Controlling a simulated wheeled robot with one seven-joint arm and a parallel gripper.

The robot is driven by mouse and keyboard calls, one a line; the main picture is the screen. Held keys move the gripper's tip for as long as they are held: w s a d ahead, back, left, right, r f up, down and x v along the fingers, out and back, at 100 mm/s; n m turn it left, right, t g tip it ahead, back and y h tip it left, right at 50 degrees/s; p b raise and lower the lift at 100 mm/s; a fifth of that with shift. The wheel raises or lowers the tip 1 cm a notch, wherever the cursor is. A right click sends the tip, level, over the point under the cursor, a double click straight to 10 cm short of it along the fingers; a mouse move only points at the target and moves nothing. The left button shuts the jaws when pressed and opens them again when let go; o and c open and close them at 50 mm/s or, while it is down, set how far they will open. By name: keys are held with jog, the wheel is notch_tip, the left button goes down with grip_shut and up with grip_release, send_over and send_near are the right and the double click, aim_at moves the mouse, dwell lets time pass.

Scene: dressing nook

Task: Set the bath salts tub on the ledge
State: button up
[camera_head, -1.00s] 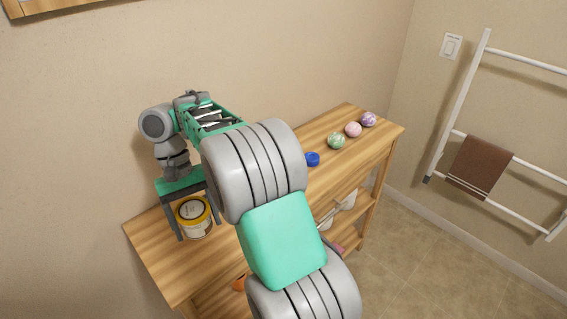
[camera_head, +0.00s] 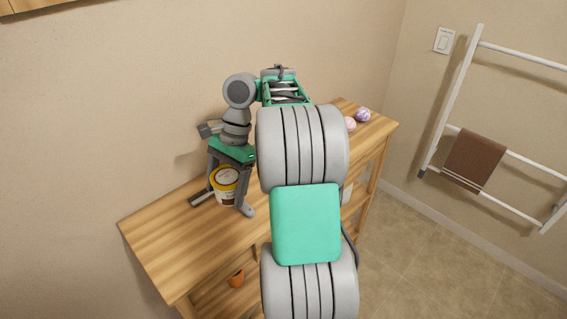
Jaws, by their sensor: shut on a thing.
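The tub (camera_head: 226,190), white with a yellow rim around its lid, is upright at the left half of the wooden table top. My gripper (camera_head: 223,204) comes down over it from above, with one finger on each side, and is shut on it. The fingers and palm hide part of the tub. I cannot tell whether its base touches the wood or hangs just above it. Which surface is the ledge is not marked; the wooden table top (camera_head: 165,232) is the raised surface in view.
A pink ball (camera_head: 349,124) and a purple ball (camera_head: 363,115) lie at the table's far right end. My arm hides the middle of the top. The left end is bare. An orange item (camera_head: 237,278) is below. A towel rack (camera_head: 451,100) stands right.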

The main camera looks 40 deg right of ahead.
jog(key=s+d+r+m+t+h, duration=0.2)
jog(key=s+d+m+t, duration=0.1)
jog(key=d+m, duration=0.55)
jog(key=s+d+r+m+t+h, duration=0.2)
jog(key=d+r+m, duration=0.1)
jog(key=d+m, duration=0.55)
jog(key=shift+m, duration=0.5)
jog(key=w+d+f, duration=0.1)
jog(key=w+f, duration=0.2)
jog(key=w, duration=0.1)
jog(key=w+d+f, duration=0.1)
jog(key=w+f, duration=0.2)
jog(key=w, duration=0.1)
jog(key=w+d+f+b, duration=0.1)
jog(key=w+f, duration=0.3)
jog(key=w, duration=0.1)
notch_tip(320, 180, down, 3)
jog(key=shift+d+f, duration=0.1)
jog(key=o, duration=1.3)
jog(key=shift+f, duration=0.1)
jog(key=o, duration=0.4)
